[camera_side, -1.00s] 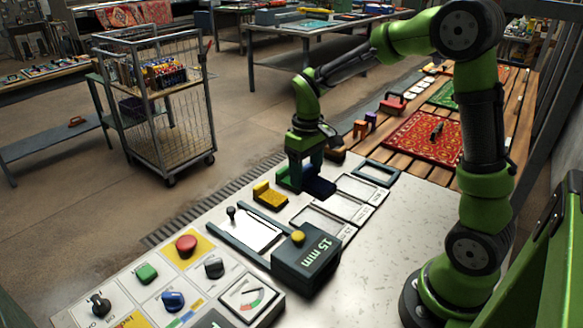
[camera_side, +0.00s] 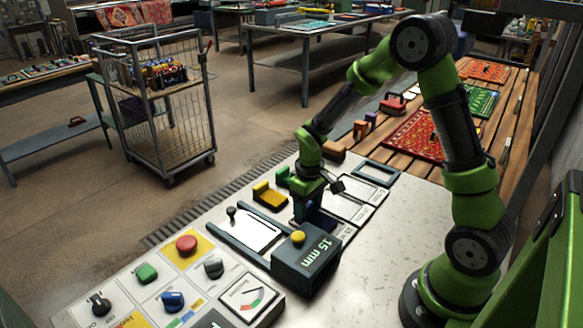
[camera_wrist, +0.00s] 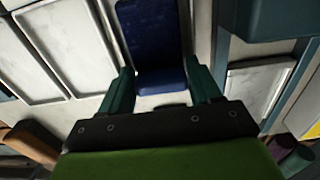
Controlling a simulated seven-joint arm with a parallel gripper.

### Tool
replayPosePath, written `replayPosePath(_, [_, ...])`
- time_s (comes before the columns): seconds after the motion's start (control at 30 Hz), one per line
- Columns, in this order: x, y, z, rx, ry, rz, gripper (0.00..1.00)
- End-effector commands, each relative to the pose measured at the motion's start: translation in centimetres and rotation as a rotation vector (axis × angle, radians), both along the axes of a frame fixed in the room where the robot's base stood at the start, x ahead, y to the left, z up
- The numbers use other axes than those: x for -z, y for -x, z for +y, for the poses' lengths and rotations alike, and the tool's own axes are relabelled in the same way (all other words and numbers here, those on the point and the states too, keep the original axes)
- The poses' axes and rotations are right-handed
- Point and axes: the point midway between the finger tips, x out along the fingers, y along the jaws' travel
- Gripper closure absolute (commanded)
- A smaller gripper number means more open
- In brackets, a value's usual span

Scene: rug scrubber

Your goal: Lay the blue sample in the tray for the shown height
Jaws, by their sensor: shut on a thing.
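My gripper (camera_side: 307,208) is shut on the blue sample (camera_side: 304,215), just behind the dark box (camera_side: 312,262) that reads "15 mm". In the wrist view the dark blue sample (camera_wrist: 155,42) sits between the two teal fingers of my gripper (camera_wrist: 161,82), above the light bench top. White trays lie in a row to the right of my gripper: a far one (camera_side: 361,187) and a middle one (camera_side: 344,206). The nearest one is partly hidden by my gripper and the box. Their labels are too small to read.
A yellow L-shaped piece (camera_side: 270,196) and a green piece (camera_side: 284,174) stand left of my gripper. A white plate between dark rails (camera_side: 248,232) lies left of the box. An empty dark frame (camera_side: 377,173) lies beyond the trays. The bench's right part is clear.

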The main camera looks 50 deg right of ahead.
Motion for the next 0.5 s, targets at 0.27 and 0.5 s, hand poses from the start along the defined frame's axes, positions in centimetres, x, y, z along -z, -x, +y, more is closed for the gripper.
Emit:
replayPosePath(0.27, [0.23, -0.02, -0.01, 0.000, 0.000, 0.000, 0.26])
replayPosePath(0.5, [0.22, -0.02, -0.01, 0.000, 0.001, 0.000, 0.11])
